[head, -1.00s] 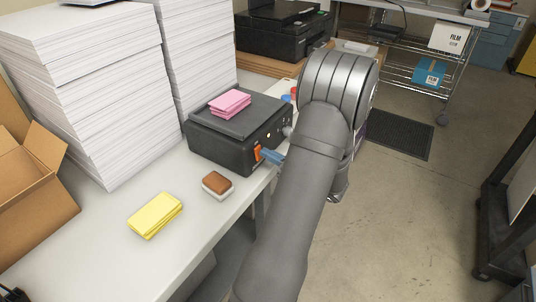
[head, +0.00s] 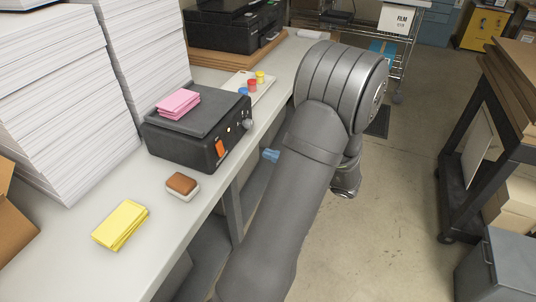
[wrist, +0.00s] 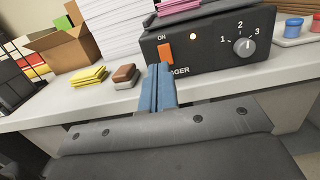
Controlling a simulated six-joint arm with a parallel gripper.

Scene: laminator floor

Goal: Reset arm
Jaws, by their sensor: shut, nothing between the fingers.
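My gripper (wrist: 161,88) shows in the wrist view with its two blue fingers side by side, shut and empty. Its tips are in front of the black laminator (wrist: 205,45), just below the orange ON switch (wrist: 166,53); I cannot tell whether they touch it. A small light glows beside the switch, and the dial (wrist: 244,46) is marked 1, 2, 3. In the head view the blue fingertips (head: 270,155) show apart from the laminator (head: 190,148), off the table's front edge. My arm hides the rest of the gripper.
Pink pads (head: 179,102) lie on the laminator. A brown-and-white block (head: 182,187) and yellow pads (head: 121,225) lie nearby on the table. Tall paper stacks (head: 60,105) and a printer (head: 235,24) stand behind. Small coloured pots (head: 252,85) sit beyond the laminator. The floor at right is open before a dark cart (head: 490,130).

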